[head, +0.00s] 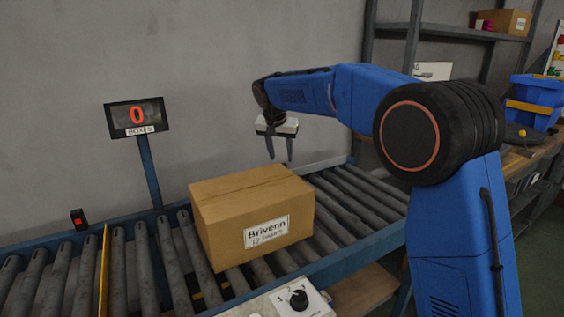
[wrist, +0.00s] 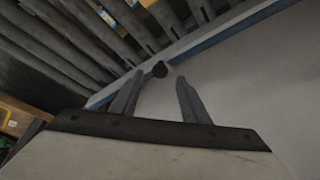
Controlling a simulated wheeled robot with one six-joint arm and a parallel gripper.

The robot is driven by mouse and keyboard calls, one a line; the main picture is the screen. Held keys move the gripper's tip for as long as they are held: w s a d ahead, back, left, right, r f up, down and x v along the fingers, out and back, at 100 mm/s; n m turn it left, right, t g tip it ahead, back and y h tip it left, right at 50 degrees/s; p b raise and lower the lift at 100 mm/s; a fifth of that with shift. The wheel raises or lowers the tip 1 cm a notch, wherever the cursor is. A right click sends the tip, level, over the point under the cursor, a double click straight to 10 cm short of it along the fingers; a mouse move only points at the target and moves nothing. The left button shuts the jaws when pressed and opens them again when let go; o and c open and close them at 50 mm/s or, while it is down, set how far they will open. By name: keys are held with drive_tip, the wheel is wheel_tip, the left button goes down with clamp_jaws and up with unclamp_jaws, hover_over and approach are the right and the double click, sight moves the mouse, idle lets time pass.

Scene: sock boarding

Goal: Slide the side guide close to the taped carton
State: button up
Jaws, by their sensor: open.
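The carton (head: 252,210) is brown, with a white "Brivenn" label facing front, and sits on the roller conveyor. A pale grey rail (head: 322,164), which looks like the side guide, runs along the conveyor's far edge behind the carton. It also shows in the wrist view (wrist: 215,27), with a dark round knob (wrist: 160,69) beside it. My gripper (head: 279,157) is open and empty, pointing down above and behind the carton's far side. In the wrist view, its fingers (wrist: 157,80) stand apart, with the knob appearing between their tips. I cannot tell how far below them the knob is.
A counter display (head: 137,117) reading 0 stands on a post behind the conveyor. A thin yellow plate (head: 104,272) crosses the rollers at left. A control box with a black dial (head: 298,299) is at the front. Rollers right of the carton (head: 365,205) are clear.

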drive_tip(key=shift+x, duration=1.9)
drive_tip(key=shift+s, duration=0.1)
clamp_jaws()
